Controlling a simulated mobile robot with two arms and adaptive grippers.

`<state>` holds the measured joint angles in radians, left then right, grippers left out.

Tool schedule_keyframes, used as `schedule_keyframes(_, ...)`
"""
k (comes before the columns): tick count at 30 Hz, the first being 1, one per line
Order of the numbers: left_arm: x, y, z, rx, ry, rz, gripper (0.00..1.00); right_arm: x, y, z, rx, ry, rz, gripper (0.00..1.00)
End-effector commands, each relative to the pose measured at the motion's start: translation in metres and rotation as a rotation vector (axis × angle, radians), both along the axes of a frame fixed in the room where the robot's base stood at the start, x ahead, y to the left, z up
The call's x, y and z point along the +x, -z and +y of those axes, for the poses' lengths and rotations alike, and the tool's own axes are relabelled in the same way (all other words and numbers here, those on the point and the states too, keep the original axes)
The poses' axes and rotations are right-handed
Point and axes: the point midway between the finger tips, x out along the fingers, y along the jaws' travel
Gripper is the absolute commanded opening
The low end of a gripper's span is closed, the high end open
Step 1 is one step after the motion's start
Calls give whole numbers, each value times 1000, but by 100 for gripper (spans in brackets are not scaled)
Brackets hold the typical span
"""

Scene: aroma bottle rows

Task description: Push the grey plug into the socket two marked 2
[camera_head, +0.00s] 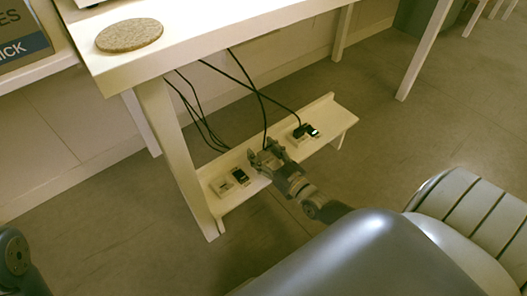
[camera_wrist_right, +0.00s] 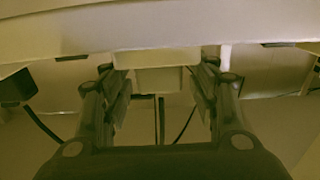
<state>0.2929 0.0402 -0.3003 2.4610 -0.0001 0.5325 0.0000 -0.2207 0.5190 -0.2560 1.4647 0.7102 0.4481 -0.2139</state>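A white low shelf (camera_head: 334,108) under the table carries pale sockets. One pale socket (camera_head: 222,187) is at the left end beside a dark plug or block (camera_head: 240,176). Another pale socket (camera_head: 298,137) is at the right, with a dark plug and a small green light (camera_head: 313,132) beside it. My right gripper (camera_head: 266,154) is over the shelf's middle, fingers spread. In the right wrist view its fingers (camera_wrist_right: 163,95) stand apart, with a pale block (camera_wrist_right: 150,80) beyond them. I cannot make out the grey plug or any number 2. My left gripper is out of view.
Several black cables (camera_head: 259,95) hang from the table (camera_head: 200,50) to the shelf, one ending at my right gripper. A table leg (camera_head: 178,160) stands at the shelf's left end. A round cork mat (camera_head: 129,35) lies on the table.

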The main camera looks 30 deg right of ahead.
Motion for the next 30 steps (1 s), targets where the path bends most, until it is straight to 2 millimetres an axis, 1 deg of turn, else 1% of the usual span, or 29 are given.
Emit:
schedule_keyframes(7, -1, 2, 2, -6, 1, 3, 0, -1, 1, 0, -1, 0, 2, 55)
schedule_keyframes(11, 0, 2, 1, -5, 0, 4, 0, -10, 2, -1, 0, 0, 4, 55)
schedule_keyframes(14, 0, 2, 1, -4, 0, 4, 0, -25, 2, -2, -1, -1, 5, 55)
schedule_keyframes(21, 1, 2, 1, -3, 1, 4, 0, -74, 2, -6, -1, 0, 5, 55)
schedule_keyframes(24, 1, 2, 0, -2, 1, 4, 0, -92, 2, -7, -1, -1, 4, 55)
schedule_keyframes(27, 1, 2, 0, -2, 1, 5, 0, -105, 1, -9, 0, 0, 3, 55)
schedule_keyframes(30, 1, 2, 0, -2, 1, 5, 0, -114, 1, -10, 0, 0, 2, 55)
